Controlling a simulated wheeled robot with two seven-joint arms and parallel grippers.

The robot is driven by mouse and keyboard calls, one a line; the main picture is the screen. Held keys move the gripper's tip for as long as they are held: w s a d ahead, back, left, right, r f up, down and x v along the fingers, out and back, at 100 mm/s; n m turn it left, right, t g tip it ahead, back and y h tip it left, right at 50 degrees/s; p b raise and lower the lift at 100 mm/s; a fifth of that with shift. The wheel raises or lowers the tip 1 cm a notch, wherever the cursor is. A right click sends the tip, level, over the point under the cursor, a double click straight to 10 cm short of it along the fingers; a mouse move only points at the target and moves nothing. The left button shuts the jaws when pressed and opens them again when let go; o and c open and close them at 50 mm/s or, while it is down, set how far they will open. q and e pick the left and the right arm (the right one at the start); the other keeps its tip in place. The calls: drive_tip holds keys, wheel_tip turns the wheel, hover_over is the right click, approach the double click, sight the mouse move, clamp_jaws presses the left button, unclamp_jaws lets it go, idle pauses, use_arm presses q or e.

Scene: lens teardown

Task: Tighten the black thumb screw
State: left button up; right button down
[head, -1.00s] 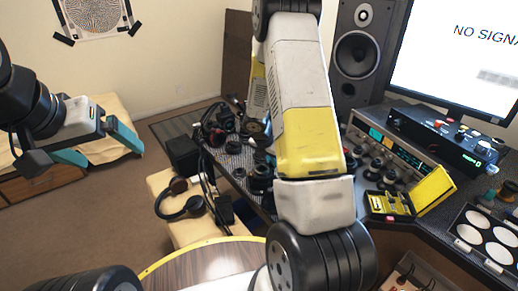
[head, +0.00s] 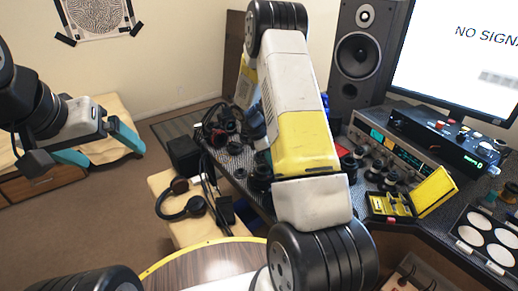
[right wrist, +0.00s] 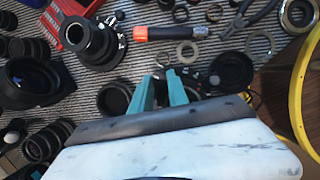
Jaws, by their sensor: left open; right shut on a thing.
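In the right wrist view, my right gripper (right wrist: 161,82) has two teal fingers over the striped bench mat, shut on a small dark thing between their tips. That thing is mostly hidden, so I cannot tell for sure whether it is the black thumb screw. Several black lens parts lie around the fingers, including a dark ring (right wrist: 232,72) to their right and a stepped black lens part (right wrist: 92,42) to their upper left. In the head view, my right arm hides its own gripper. My left gripper (head: 103,147) is open and empty at the left, above the floor and away from the bench.
Headphones (head: 186,202), a speaker (head: 357,60) and a monitor (head: 465,50) show in the head view. Open floor lies at the left.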

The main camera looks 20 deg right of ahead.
drive_tip(key=shift+w+m+g, duration=0.1)
drive_tip(key=shift+m+g, duration=0.2)
drive_tip(key=shift+m, duration=0.4)
drive_tip(key=c, duration=1.3)
unclamp_jaws()
drive_tip(key=shift+o, duration=0.2)
drive_tip(key=shift+r, duration=0.1)
drive_tip(key=s+v, duration=0.1)
drive_tip(key=v, duration=0.6)
drive_tip(key=shift+w+r, duration=0.35)
drive_tip(key=shift+w, duration=0.15)
drive_tip(key=shift+a, duration=0.1)
